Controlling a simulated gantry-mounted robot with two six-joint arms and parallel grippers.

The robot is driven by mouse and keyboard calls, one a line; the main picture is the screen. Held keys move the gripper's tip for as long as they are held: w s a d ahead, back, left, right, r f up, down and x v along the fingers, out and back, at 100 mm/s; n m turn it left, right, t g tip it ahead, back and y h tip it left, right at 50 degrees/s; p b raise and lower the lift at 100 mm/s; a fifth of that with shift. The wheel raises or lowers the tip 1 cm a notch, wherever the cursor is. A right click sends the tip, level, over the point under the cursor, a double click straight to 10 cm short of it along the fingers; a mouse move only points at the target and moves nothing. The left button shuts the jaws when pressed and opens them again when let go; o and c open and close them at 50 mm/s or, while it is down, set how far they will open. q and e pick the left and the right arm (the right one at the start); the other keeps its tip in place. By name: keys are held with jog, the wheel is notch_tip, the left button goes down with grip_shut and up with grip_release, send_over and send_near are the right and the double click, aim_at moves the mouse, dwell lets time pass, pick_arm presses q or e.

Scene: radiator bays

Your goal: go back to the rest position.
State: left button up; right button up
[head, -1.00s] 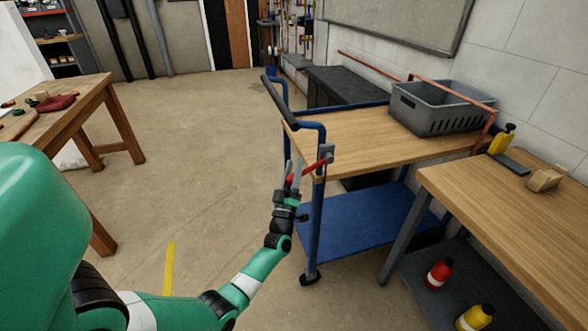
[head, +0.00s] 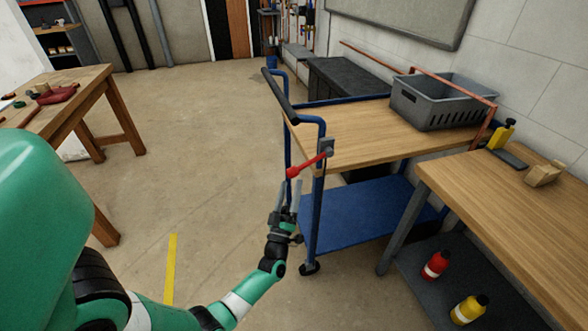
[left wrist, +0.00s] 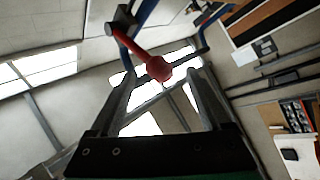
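A red lever (head: 308,165) with a round knob sticks out from a grey mount at the near corner of the blue trolley (head: 358,138). It points left and slightly down. My left gripper (head: 288,184) is just below the knob, with its two fingers apart and nothing between them. In the left wrist view, the red knob (left wrist: 158,68) shows beyond and between the open fingertips (left wrist: 160,76), and appears clear of them. My right gripper is not in view.
A grey crate (head: 436,107) sits on the trolley top. A wooden bench (head: 510,215) stands at right, with a red bottle (head: 435,266) and a yellow bottle (head: 468,310) on its lower shelf. A wooden table (head: 75,98) is at left. The floor (head: 200,140) between is clear.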

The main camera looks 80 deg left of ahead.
pick_arm(q)
jog(key=v, duration=0.3)
jog(key=shift+s+d, duration=0.1)
jog(key=shift+d, duration=0.05)
dwell(0.4)
